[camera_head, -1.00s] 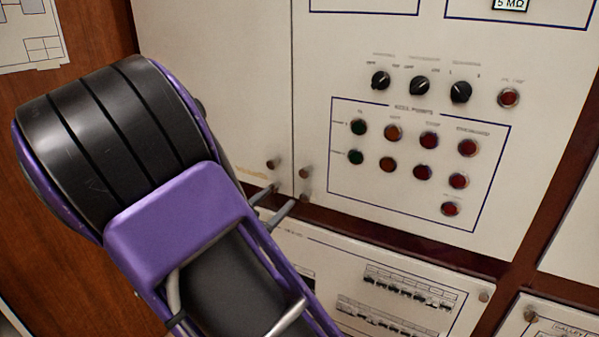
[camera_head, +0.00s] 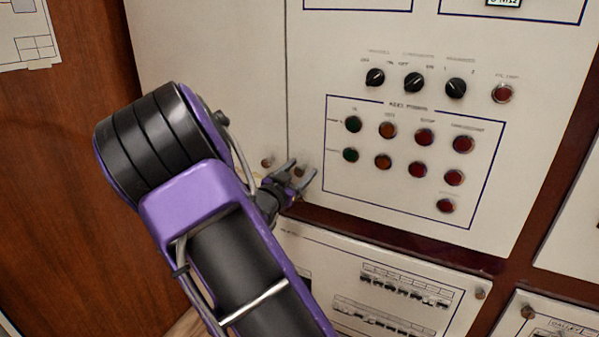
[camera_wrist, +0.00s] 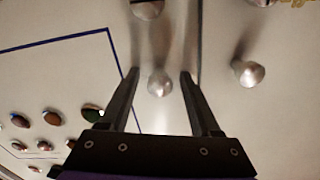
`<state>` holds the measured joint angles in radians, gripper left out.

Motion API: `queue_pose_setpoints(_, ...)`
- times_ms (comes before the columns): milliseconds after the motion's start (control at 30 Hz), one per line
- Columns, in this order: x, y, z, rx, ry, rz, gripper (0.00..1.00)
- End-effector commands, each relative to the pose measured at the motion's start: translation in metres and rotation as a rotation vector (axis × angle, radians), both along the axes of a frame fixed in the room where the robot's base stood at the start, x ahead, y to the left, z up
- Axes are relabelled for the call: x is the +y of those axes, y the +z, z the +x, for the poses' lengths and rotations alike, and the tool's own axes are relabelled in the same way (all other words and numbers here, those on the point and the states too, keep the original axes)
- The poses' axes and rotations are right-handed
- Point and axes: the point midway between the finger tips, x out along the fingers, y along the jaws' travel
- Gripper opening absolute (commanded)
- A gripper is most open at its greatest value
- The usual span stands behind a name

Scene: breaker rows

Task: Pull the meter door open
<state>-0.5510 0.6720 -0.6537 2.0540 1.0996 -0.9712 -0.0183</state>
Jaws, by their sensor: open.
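A large cream panel (camera_head: 400,225) carries dials and lamps; I take it as the meter door, and it looks shut flush. A small round metal knob (camera_head: 299,171) sits at its lower left, beside the vertical seam. My gripper (camera_head: 302,168) is open, its two fingers pointing at the panel around this knob. In the wrist view the knob (camera_wrist: 158,82) stands between the open fingers (camera_wrist: 159,74), with gaps on both sides. Whether the tips reach past its head is hard to tell.
A second knob (camera_head: 266,162) is on the adjoining left panel, just across the seam; it shows right of the fingers in the wrist view (camera_wrist: 248,73). Rotary switches (camera_head: 414,83) and lamps (camera_head: 424,137) are on the right. A breaker panel (camera_head: 380,285) lies below, past a brown wood strip (camera_head: 400,245).

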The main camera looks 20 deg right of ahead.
Motion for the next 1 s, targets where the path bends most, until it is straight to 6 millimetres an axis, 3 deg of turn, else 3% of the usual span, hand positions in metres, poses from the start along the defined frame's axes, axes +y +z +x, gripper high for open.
queue_pose_setpoints(133, 0.0, 0.0, -0.0001, 0.0, 0.0, 0.0, 0.62)
queue_pose_setpoints(400, 0.0002, -0.0001, -0.0004, 0.0, -0.001, 0.0, 0.14)
queue_pose_setpoints(500, 0.0002, -0.0001, -0.0004, 0.0, -0.001, 0.0, 0.0)
queue_pose_setpoints(1000, 0.0002, -0.0003, -0.0005, 0.0, -0.001, 0.0, 0.0)
